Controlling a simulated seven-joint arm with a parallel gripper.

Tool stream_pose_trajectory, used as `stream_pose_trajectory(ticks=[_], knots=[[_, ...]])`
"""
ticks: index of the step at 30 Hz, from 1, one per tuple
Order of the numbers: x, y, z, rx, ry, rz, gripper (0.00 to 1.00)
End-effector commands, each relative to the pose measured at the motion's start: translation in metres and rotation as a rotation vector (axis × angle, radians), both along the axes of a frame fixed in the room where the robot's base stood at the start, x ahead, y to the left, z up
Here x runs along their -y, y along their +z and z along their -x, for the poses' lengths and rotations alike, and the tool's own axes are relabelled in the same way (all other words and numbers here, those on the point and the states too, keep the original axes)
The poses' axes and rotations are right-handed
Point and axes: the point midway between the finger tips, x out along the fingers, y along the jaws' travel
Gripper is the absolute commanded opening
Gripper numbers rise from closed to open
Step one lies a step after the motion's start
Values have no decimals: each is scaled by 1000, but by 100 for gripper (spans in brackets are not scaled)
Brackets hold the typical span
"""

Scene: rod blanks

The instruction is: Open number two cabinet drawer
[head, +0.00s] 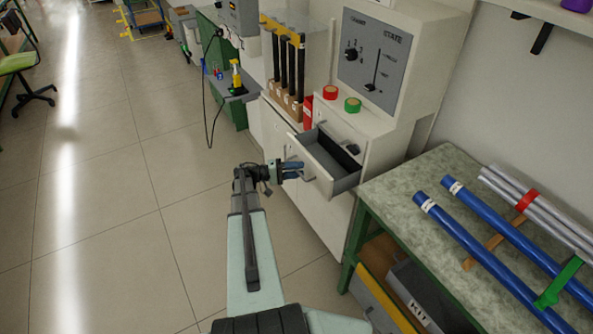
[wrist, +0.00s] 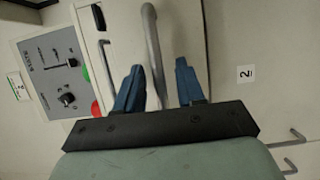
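A cabinet drawer (head: 330,166) stands pulled out from the pale cabinet, and its grey inside shows in the head view. Its front also shows in the wrist view (wrist: 180,40), with a metal bar handle (wrist: 153,50) across it. A label with the number 2 (wrist: 245,73) is on the pale panel beside the drawer front in the wrist view. My gripper (head: 299,170) is at the drawer front. In the wrist view, the blue fingers of my gripper (wrist: 158,66) are apart, one on each side of the handle, with visible gaps. Contact with the handle does not show.
A control panel (head: 374,58) rises above the drawer. A workbench (head: 400,185) with blue rods (head: 480,255) stands to the right. The floor (head: 110,190) at left is clear.

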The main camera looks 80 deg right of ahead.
Motion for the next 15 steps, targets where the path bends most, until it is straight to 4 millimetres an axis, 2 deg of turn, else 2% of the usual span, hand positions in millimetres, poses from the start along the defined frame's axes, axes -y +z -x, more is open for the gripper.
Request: stream_pose_trajectory(ticks=[8, 15], knots=[[-3, 0, -8, 1, 1, 0, 38], [-17, 0, -44, 0, 2, 0, 38]])
